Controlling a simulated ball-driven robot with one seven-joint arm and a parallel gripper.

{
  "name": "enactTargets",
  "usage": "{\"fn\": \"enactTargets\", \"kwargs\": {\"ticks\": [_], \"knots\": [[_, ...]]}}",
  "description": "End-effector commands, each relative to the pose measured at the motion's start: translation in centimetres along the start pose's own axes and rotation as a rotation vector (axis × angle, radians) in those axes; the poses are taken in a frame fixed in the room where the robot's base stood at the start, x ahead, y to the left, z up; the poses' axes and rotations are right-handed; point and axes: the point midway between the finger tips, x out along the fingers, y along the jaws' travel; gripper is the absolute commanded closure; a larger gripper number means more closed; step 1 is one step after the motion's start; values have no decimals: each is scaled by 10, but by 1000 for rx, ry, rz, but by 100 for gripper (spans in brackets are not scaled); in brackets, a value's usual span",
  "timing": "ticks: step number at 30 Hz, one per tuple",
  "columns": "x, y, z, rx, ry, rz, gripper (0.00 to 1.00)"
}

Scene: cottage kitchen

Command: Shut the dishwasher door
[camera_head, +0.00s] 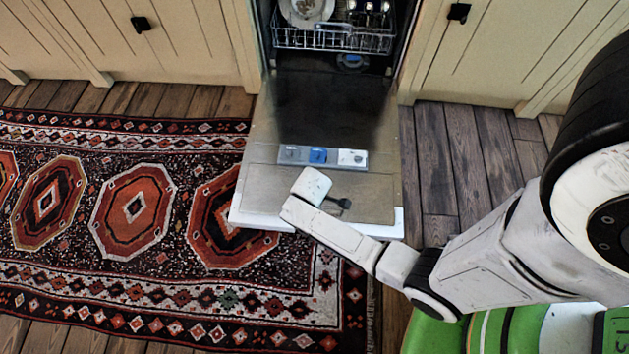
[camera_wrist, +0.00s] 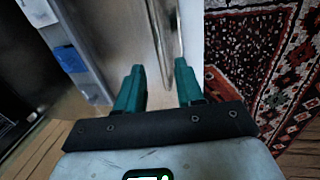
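The dishwasher door (camera_head: 310,200) is folded far down and open, its inner face up, with a dispenser panel (camera_head: 322,157) on it. Its pale outer edge (camera_head: 390,224) is toward me. My arm's pale end block (camera_head: 312,186) is over the door near that edge; the fingers are hard to make out in the head view. In the wrist view my gripper (camera_wrist: 159,67) has two teal fingers spread apart with nothing held. The door's edge strip (camera_wrist: 165,30) runs just ahead of and between the fingertips; I cannot tell whether they touch it.
The dishwasher's lower rack (camera_head: 335,38) holds dishes, including a plate (camera_head: 306,10), inside the opening. Cream cabinets (camera_head: 185,45) flank it. A patterned rug (camera_head: 130,210) lies left of the door. Bare wooden floor (camera_head: 465,150) is clear to the right.

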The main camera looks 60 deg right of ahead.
Motion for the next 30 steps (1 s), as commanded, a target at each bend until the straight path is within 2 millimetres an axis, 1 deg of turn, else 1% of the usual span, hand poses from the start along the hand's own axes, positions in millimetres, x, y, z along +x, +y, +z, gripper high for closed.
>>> {"fn": "enactTargets", "kwargs": {"ticks": [1, 3, 6, 9, 13, 21, 23, 30], "knots": [[15, -1, 0, 1, -1, 0, 63], [26, -1, 0, 0, 0, 0, 63], [39, 0, 0, -1, 0, 0, 63], [47, 0, 0, -1, 1, 1, 63], [53, 0, 0, -1, 0, 0, 63], [53, 0, 0, -1, 1, 0, 63], [53, 0, 0, -1, 1, 0, 67], [53, 0, 0, -1, 1, 0, 90]]}}
